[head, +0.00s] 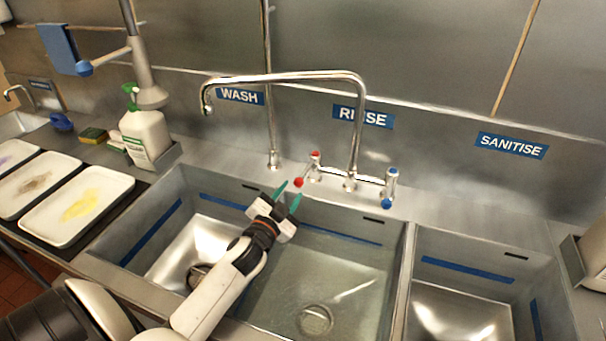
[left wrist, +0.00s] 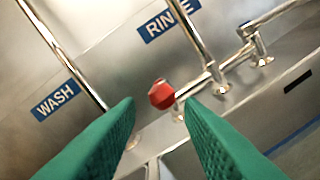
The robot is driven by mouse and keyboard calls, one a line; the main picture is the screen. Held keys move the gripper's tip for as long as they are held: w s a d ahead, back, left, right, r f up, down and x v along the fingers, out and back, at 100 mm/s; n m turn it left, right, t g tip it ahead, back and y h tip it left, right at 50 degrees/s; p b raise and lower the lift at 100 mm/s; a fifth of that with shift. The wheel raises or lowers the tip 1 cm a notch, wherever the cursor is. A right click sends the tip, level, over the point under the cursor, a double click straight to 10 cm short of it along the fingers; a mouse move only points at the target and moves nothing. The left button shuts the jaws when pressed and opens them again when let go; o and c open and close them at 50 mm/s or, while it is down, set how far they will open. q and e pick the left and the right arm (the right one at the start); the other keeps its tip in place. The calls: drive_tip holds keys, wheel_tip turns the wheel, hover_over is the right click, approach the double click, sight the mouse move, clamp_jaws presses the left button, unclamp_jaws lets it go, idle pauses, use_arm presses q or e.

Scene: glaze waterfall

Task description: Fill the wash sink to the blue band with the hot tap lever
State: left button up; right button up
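The wash sink (head: 160,262) is the left basin under the WASH label (head: 240,97). A blue band (head: 150,235) runs along its walls. Its floor looks bare and shiny; I see no clear water line. The hot tap lever with a red end (head: 299,182) is on the mixer behind the middle basin. The spout (head: 207,105) is swung left, and no stream shows from it. My left gripper (head: 288,196) is open with green fingers, just in front of the red lever. In the left wrist view the red end (left wrist: 162,94) shows beyond the fingertips, between them. My right gripper is out of view.
The blue-ended cold lever (head: 388,202) is to the right on the same mixer. The middle basin (head: 340,270) seems to hold clear water. The sanitise sink (head: 470,270) is at right. Trays (head: 78,208) and a spray bottle (head: 146,132) stand at left.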

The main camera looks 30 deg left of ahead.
sight(303, 174)
use_arm(q)
drive_tip(key=w, duration=0.4)
drive_tip(key=shift+w+a, duration=0.15)
drive_tip(key=shift+a, duration=0.2)
drive_tip(key=w, duration=0.2)
drive_tip(key=shift+w+a+f+p, duration=0.15)
drive_tip(key=shift+w+a+p, duration=0.05)
drive_tip(key=shift+w+p, duration=0.2)
drive_tip(key=shift+w, duration=0.45)
drive_tip(key=shift+w+a, duration=0.1)
drive_tip(key=shift+w, duration=0.05)
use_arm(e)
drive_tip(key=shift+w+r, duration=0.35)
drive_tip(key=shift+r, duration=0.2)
use_arm(q)
drive_tip(key=shift+c, duration=0.3)
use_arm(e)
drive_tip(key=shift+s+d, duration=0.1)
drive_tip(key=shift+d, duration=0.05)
use_arm(q)
clamp_jaws()
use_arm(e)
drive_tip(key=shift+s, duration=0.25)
